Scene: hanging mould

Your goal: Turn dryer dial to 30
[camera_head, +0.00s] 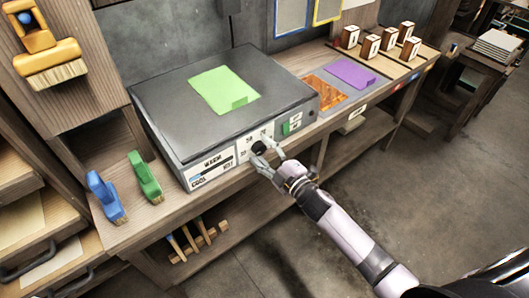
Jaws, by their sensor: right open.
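The dryer (165,112) is a dark grey box with a light front panel, standing on the wooden bench. Its dial (258,148) is a small black knob on the front panel, with small numbers around it that are too small to read surely. My right gripper (267,152) is at the front panel with its fingers apart, around or just beside the dial. I cannot tell whether the fingers touch it. The fingers partly hide the dial and its pointer. My left gripper is not in view.
A green sheet (222,90) lies on the dryer. A green switch (286,128) sits right of the dial. Blue (106,198) and green (144,177) brushes stand on the bench at left. A purple sheet (351,73) and several wooden blocks (370,46) lie to the right. The floor in front is clear.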

